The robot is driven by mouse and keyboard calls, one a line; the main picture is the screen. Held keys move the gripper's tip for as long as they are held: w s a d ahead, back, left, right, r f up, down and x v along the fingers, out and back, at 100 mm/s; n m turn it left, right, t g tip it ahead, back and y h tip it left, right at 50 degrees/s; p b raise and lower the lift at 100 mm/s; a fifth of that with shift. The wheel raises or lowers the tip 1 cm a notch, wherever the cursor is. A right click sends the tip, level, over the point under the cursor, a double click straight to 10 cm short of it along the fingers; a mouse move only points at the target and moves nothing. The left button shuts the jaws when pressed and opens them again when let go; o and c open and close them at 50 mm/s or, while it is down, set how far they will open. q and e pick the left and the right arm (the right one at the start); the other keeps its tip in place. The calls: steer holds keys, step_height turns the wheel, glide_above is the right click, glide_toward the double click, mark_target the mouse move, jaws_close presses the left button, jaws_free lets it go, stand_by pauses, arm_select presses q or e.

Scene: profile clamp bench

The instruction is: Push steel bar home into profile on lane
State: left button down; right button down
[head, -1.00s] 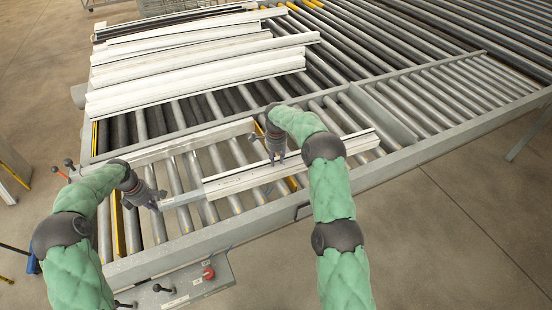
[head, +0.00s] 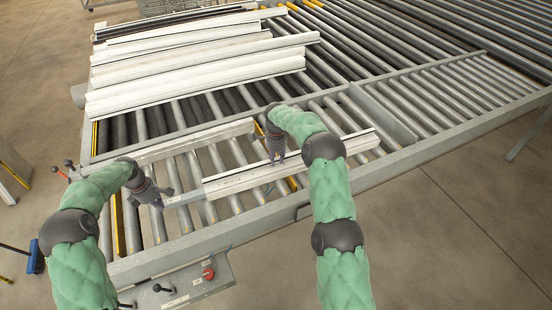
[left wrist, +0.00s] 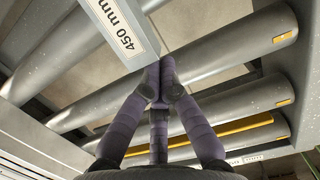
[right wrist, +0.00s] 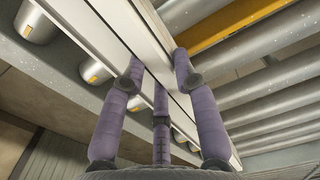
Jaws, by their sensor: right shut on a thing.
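The white profile (head: 300,162) lies across the rollers of the near lane. The grey steel bar (head: 184,199) sticks out of the profile's left end. My left gripper (head: 165,199) is at the bar's outer end. In the left wrist view its fingertips (left wrist: 164,76) are together with nothing between them, right by the end of the bar (left wrist: 112,22) with its "450 mm" label; whether they touch it is hard to tell. My right gripper (head: 277,160) is shut on the profile near its middle. In the right wrist view its fingers (right wrist: 157,68) straddle the profile (right wrist: 160,42).
Several white profiles (head: 200,62) lie stacked on the rollers behind. A pale rail (head: 170,150) runs behind the lane. The frame's front beam (head: 230,230) lies in front, with a control panel (head: 180,288) and red button (head: 208,273) below.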

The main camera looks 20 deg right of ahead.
mark_target(197, 195)
arm_select(q)
steer(key=shift+s+d, duration=0.15)
steer(key=shift+d, duration=2.75)
steer(key=shift+s+d, duration=0.15)
steer(key=shift+d, duration=2.8)
steer(key=shift+s+d, duration=0.1)
steer(key=shift+d, duration=1.85)
steer(key=shift+a, duration=0.15)
steer(key=shift+a, duration=0.65)
